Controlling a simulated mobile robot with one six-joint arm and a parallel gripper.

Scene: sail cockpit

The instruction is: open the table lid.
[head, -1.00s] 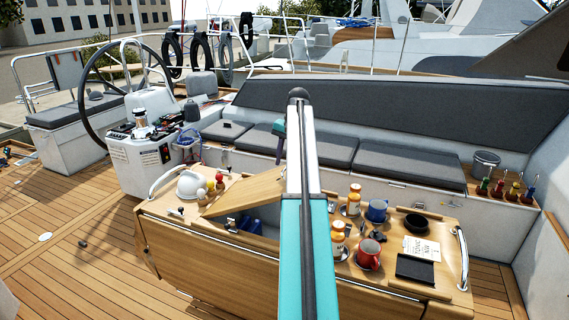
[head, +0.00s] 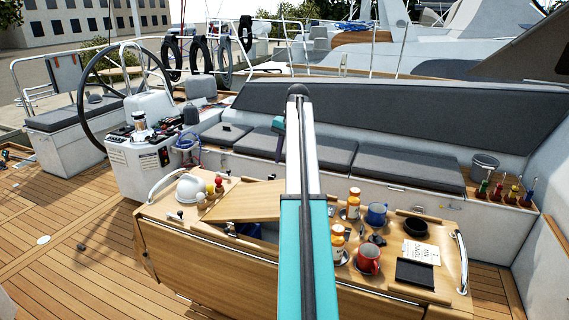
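The wooden table lid (head: 240,201) is a pale panel on the left half of the cockpit table (head: 215,262). It is raised at a low slant over a recess, and part of the dark opening shows below its front edge. My teal and grey arm stands upright across the middle of the view and covers the lid's right end. My gripper is hidden behind the arm, so I cannot see whether it touches the lid.
A white helmet-like dome (head: 190,187) and small figures (head: 210,188) stand left of the lid. Right of my arm are a red mug (head: 368,257), a blue mug (head: 376,213), orange-labelled bottles (head: 353,203), a black bowl (head: 415,227) and a paper (head: 421,251). Cushioned benches (head: 320,150) run behind.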

